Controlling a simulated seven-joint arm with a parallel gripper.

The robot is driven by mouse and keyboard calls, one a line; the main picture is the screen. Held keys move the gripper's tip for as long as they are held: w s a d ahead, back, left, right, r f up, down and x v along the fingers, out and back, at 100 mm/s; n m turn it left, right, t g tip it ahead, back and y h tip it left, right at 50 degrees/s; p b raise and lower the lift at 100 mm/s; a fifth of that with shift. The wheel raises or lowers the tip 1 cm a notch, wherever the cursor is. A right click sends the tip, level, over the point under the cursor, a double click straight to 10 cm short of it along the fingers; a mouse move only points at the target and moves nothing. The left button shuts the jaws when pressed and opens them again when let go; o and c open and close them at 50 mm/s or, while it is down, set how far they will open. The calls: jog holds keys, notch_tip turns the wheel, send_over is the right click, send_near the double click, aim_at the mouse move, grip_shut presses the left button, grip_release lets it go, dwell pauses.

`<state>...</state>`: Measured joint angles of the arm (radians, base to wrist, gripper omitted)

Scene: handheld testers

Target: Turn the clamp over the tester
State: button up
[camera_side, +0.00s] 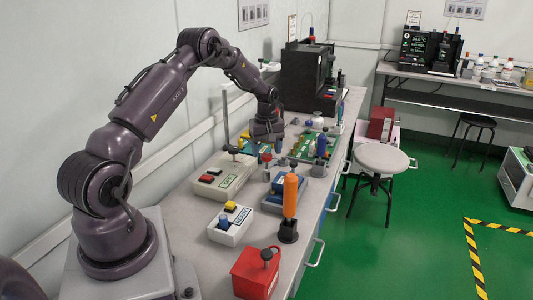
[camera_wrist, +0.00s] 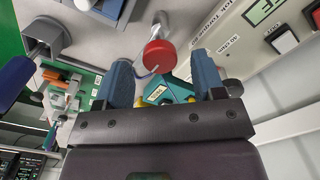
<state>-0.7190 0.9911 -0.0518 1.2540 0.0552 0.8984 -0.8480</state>
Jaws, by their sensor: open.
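A red round cap (camera_wrist: 159,56) on a grey metal arm, apparently part of the clamp, shows between my fingers in the wrist view. In the side view a small red cap (camera_side: 266,158) stands just below my gripper (camera_side: 267,148). My gripper (camera_wrist: 161,60) is open, with one blue-grey finger on each side of the red cap, and I see no clear contact. A teal and yellow item with a label (camera_wrist: 166,92) shows below the cap, partly hidden by my gripper; I cannot tell if it is the tester. A blue device (camera_side: 284,190) lies nearer in the side view.
A cream box (camera_side: 222,176) with buttons stands left of the red cap. An orange-handled tool (camera_side: 290,195) stands upright in a dark base near the bench edge. A white box (camera_side: 230,224) and a red box (camera_side: 256,273) are nearer. Green boards (camera_side: 298,146) lie behind.

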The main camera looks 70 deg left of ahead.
jog(key=shift+f, duration=0.85)
jog(key=c, duration=0.9)
